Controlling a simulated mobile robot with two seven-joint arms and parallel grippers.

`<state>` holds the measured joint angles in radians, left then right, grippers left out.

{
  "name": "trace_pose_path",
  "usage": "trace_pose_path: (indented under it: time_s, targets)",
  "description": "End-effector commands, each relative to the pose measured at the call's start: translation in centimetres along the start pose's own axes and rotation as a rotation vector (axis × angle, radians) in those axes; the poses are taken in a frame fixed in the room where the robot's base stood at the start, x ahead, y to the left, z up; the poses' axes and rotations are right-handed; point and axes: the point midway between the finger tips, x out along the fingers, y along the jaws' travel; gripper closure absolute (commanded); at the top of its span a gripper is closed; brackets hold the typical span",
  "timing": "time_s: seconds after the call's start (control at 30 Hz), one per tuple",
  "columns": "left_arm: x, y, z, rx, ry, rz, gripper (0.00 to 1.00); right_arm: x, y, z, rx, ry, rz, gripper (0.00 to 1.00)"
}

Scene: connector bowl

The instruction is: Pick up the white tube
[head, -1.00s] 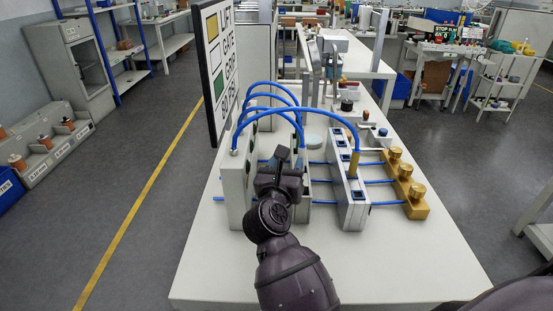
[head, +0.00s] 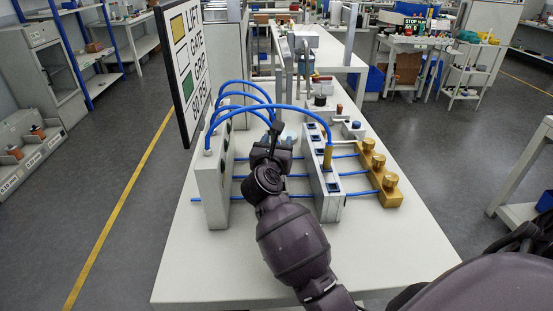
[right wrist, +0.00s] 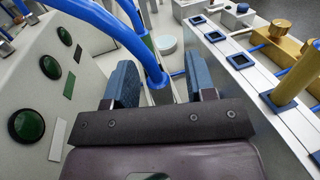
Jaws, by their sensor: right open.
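The tubes that show clearly are blue. Several blue tubes (head: 283,107) arch from the grey panel (head: 212,180) toward the socket block (head: 322,180). A thin pale rod (head: 345,142) lies behind the socket block; I cannot tell whether it is the white tube. My right gripper (head: 275,132) is over the table between panel and block, below the blue arches. In the right wrist view its two blue-padded fingers (right wrist: 160,82) are apart, with the lower end of a blue tube (right wrist: 156,72) showing between or just beyond them. My left gripper is not in view.
A brass block (head: 379,173) with knobs stands right of the socket block. Straight blue tubes run low across the table. A sign board (head: 183,70) rises at the left. The near part of the white table (head: 210,270) is clear.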

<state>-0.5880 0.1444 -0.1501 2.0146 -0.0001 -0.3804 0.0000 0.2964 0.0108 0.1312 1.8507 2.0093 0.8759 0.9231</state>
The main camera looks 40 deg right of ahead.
Motion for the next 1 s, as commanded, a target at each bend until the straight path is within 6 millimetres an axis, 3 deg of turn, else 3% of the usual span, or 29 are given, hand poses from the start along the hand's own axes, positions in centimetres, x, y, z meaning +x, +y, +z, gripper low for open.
trace_pose_path:
  time_s: [0.13, 0.43, 0.77, 1.0]
  targets:
    - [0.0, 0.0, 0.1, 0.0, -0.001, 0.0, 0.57, 1.4, 0.1, -0.1, -0.001, 0.0, 0.001, 0.5]
    - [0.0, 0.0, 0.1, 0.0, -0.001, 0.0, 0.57, 1.6, 0.1, -0.1, 0.0, 0.001, 0.001, 0.51]
    - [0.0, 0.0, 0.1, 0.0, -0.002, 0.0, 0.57, 1.6, 0.1, -0.1, 0.0, 0.001, 0.001, 1.0]
    - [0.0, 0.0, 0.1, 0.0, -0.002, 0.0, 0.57, 1.6, 0.1, 0.0, 0.0, 0.001, 0.001, 1.0]
